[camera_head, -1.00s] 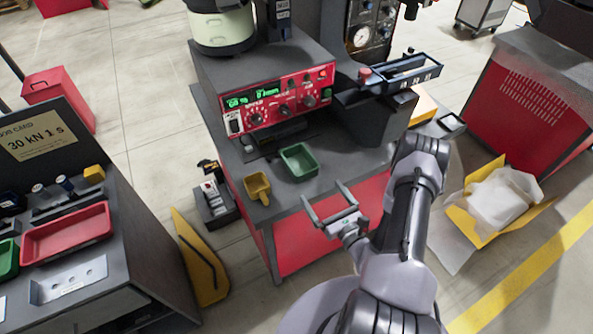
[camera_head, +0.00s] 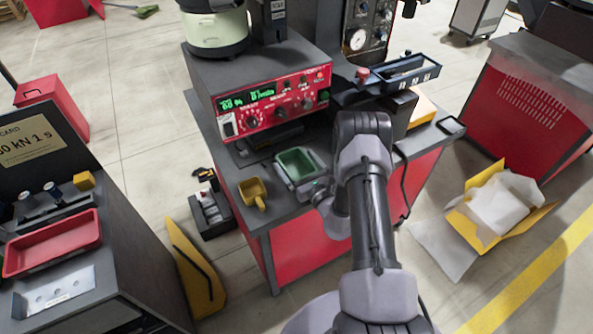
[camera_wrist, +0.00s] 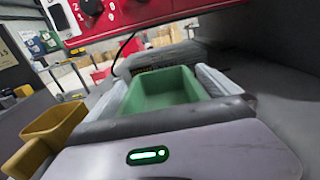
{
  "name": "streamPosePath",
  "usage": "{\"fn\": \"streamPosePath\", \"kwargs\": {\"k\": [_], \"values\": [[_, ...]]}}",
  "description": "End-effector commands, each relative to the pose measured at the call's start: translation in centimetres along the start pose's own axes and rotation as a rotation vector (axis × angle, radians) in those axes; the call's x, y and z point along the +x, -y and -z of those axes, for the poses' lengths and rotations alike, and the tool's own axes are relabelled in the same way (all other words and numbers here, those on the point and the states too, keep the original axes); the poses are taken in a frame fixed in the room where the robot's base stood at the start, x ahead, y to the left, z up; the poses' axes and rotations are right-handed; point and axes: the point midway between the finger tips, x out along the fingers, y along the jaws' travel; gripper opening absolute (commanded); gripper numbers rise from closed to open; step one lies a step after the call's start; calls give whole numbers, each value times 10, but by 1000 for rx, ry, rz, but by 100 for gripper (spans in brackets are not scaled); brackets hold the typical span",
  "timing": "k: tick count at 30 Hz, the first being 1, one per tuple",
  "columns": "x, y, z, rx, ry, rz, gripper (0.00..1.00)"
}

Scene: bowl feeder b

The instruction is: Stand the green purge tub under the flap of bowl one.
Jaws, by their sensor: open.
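The green purge tub (camera_head: 297,166) sits upright on the grey bench top, in front of the red control panel. My gripper (camera_head: 296,163) is open, with one finger on each side of the tub. In the wrist view the tub (camera_wrist: 165,90) lies between the two grey fingers (camera_wrist: 163,85); whether they touch its walls I cannot tell.
A yellow scoop (camera_head: 253,192) lies left of the tub, close to my gripper; it also shows in the wrist view (camera_wrist: 50,128). The control unit (camera_head: 270,103) rises behind the tub. A dark rail tray (camera_head: 405,72) is at the right. A red tray (camera_head: 52,243) is on the left bench.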

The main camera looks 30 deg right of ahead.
Motion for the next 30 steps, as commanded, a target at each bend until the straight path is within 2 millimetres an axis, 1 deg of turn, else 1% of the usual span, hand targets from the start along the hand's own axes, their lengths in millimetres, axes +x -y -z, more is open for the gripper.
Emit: {"fn": "streamPosePath", "kwargs": {"k": [1, 5, 6, 8, 9, 11, 12, 13, 20, 23, 28, 30], "values": [[0, 0, 0, 0, 0, 0, 98], [0, 0, 0, 0, 0, 0, 72], [0, 0, 0, 0, -1, 0, 65], [0, 0, 0, 0, -1, -1, 53], [0, 0, 0, 0, -1, -1, 45], [-1, 0, 0, 0, -1, -1, 33], [0, 0, 0, -1, 0, -1, 25], [0, 0, 0, -1, 0, -1, 23], [-1, 0, -3, -1, 0, -1, 23], [-1, 0, -13, -1, 0, -1, 23], [0, 0, -40, -1, 0, -1, 23], [-14, 0, -38, 1, -4, 0, 23]]}}
